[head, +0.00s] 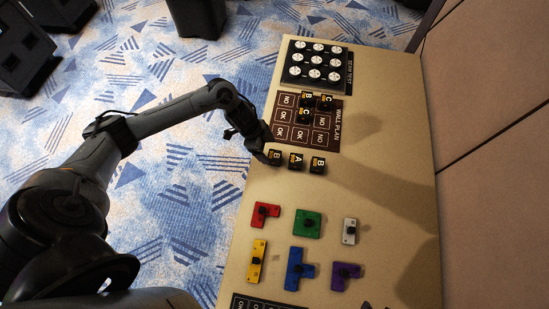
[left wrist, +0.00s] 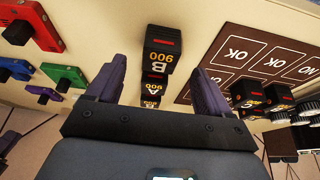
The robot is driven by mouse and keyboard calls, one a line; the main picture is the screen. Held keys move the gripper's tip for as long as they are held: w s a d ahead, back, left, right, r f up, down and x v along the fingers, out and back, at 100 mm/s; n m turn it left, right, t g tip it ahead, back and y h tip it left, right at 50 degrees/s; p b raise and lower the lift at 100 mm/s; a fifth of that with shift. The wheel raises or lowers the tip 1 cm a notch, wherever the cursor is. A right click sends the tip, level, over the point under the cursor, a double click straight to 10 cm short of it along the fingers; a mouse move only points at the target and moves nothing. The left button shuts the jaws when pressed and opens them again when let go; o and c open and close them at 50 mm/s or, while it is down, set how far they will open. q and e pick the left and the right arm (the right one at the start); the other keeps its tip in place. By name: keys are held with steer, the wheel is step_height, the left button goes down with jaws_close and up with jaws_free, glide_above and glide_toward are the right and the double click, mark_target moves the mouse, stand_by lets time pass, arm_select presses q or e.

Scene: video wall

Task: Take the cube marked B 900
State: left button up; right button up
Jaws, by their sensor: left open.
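In the head view, a row of three black cubes stands on the tan table. The left cube (head: 274,157) shows B, the middle cube (head: 295,161) shows A and the right cube (head: 318,166) shows B. My left gripper (head: 262,151) is at the left end of the row, close to the left cube. In the left wrist view, the cube marked B 900 (left wrist: 159,62) stands ahead between the two spread fingers of the left gripper (left wrist: 159,72), with no finger seen closed on it. The A cube (left wrist: 152,90) shows behind it. My right gripper is not seen.
The wall plan board (head: 326,139) holds several cubes marked B and C. A black panel with white discs (head: 316,66) lies at the back. Coloured blocks, such as the red one (head: 264,214) and green one (head: 307,224), lie nearer. The table right of the row is clear.

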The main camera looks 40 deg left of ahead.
mark_target(274, 155)
arm_select(q)
steer(key=shift+b+x, duration=0.7)
steer(key=shift+x, duration=2.3)
steer(key=shift+w+d+r, duration=0.1)
steer(key=shift+w+d, duration=0.05)
steer(key=c, duration=1.1)
steer(key=shift+o, duration=0.2)
steer(key=shift+r, duration=0.1)
